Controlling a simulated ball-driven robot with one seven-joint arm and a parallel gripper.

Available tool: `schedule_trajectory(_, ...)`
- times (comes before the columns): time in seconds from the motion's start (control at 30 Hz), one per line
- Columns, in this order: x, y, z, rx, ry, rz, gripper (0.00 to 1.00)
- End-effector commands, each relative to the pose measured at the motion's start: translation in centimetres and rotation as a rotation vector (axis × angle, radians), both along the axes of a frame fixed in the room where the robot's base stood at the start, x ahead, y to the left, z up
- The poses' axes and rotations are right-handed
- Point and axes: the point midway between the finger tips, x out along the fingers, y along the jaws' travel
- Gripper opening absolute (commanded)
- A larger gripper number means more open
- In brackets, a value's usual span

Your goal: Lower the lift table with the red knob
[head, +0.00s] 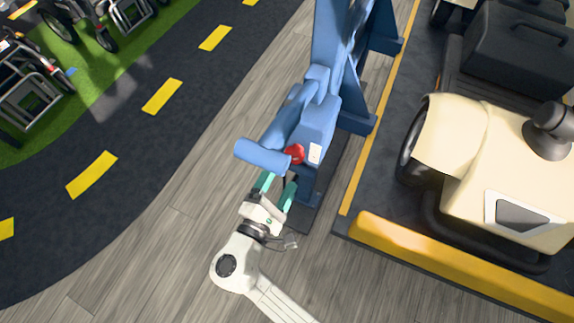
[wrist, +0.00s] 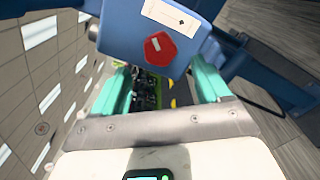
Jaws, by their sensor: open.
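The blue lift table (head: 312,125) stands in the upper middle of the head view. Its red knob (head: 295,153) sits on the face of a blue box, beside a white label (head: 315,153). In the wrist view the red knob (wrist: 159,48) shows just above the middle, below a pale label (wrist: 171,16). My gripper (head: 277,184) is open, with teal fingers pointing toward the box just below the knob. Nothing is between the fingers. In the wrist view the fingers (wrist: 160,88) stand apart on either side, with the knob beyond and between them. I see no contact with the knob.
A blue cylindrical bar (head: 263,154) sticks out left of the knob, close to my fingers. A cream vehicle (head: 490,160) stands on a yellow-edged platform (head: 440,258) at right. Wheeled frames (head: 32,85) stand on green at upper left. Grey floor (head: 150,235) at left is clear.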

Motion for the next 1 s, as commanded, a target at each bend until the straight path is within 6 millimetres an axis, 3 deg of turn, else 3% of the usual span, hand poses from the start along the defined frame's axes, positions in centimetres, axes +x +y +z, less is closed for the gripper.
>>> schedule_trajectory(0.1,-2.1,0.9,-0.1,0.001,0.002,0.002,0.76)
schedule_trajectory(0.33,-4.3,1.7,-0.1,-0.001,0.001,0.001,0.76)
schedule_trajectory(1.0,-4.5,1.8,-0.1,0.0,0.002,0.0,0.76)
